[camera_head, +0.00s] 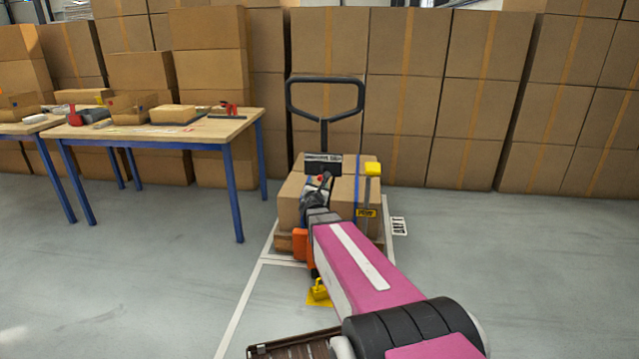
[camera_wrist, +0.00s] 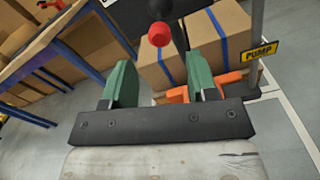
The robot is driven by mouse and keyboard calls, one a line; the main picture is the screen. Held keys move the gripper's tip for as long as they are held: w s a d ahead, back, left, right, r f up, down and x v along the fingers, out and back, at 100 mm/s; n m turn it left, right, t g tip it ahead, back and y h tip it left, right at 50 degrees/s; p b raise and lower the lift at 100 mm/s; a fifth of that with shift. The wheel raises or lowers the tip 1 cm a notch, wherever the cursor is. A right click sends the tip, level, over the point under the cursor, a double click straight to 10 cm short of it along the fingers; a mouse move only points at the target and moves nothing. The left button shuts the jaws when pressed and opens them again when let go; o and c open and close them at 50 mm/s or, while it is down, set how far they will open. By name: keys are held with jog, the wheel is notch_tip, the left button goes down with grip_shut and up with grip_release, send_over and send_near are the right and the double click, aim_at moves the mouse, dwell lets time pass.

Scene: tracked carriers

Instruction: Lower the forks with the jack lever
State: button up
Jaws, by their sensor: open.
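The pallet jack has a black loop handle (camera_head: 325,97) standing upright. A lever's red knob (camera_wrist: 159,33) on a dark stem shows in the wrist view, beyond my open green fingers (camera_wrist: 162,78) and roughly between their lines. Nothing is between the fingertips. In the head view, my gripper (camera_head: 318,198) is at the jack's front, close under the dark plate, and partly hides the lever. Orange jack parts (camera_wrist: 240,82) show low in the wrist view. The forks are mostly hidden under the load, so their height cannot be told.
A yellow-topped post (camera_head: 372,168) with a PUMP tag (camera_head: 366,213) stands just right of my gripper. Strapped cartons (camera_head: 345,185) sit behind it. A blue-legged table (camera_head: 180,130) stands left. Stacked boxes (camera_head: 400,95) line the back. Floor right is clear.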

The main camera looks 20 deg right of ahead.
jog(key=shift+v, duration=1.9)
